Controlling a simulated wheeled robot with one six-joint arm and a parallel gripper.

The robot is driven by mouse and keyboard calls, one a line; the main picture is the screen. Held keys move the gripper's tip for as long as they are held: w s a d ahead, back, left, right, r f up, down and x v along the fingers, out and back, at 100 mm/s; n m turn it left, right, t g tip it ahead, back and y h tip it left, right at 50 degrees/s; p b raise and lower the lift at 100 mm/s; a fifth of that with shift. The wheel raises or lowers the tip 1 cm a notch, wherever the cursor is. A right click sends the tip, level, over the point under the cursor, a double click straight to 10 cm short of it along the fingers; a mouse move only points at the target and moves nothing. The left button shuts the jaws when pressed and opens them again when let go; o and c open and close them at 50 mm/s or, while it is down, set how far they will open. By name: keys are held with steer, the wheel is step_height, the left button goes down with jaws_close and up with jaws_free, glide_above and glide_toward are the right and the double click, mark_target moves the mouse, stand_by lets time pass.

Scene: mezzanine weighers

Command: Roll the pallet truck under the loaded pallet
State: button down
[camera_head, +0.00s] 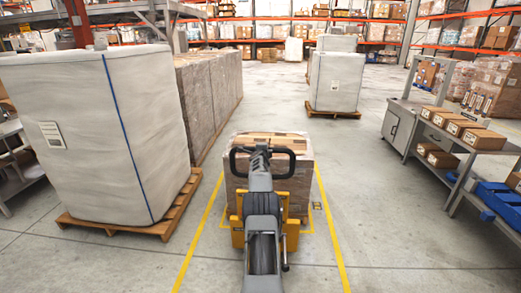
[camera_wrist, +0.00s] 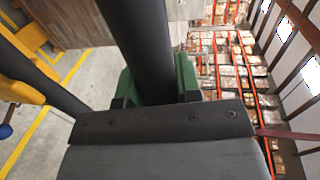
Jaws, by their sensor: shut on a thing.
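The pallet truck (camera_head: 291,233) is yellow with a black loop handle (camera_head: 291,165), straight ahead in the head view. My gripper (camera_head: 260,151) is at the handle's crossbar. In the wrist view its green-padded fingers (camera_wrist: 156,85) are shut on the thick black handle bar (camera_wrist: 135,30). The loaded pallet's film-wrapped cartons (camera_head: 303,178) stand just beyond the truck, between yellow floor lines. The truck's forks and the pallet's base are hidden behind the truck and my arm, so I cannot tell whether the forks are under it.
A tall white wrapped load (camera_head: 85,130) on a wooden pallet (camera_head: 168,227) stands close on the left, with wrapped stacks (camera_head: 205,95) behind. A grey bench (camera_head: 440,140) with cartons and blue bins (camera_head: 490,198) is on the right. Floor between the right yellow line (camera_head: 330,232) and bench is clear.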

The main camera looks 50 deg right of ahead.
steer(key=shift+w+a+r, duration=0.15)
steer(key=shift+w+r, duration=0.05)
steer(key=shift+w, duration=0.05)
steer(key=c, duration=1.2)
jaws_free()
steer(key=shift+o, duration=0.8)
steer(key=shift+w+a, duration=0.1)
steer(key=shift+a, duration=0.05)
steer(key=shift+o, duration=1.2)
steer(key=shift+s+d+f, duration=0.1)
steer(key=shift+s+d, duration=0.15)
steer(key=shift+s, duration=0.05)
steer(key=shift+a+b, duration=0.15)
steer(key=shift+b, duration=0.35)
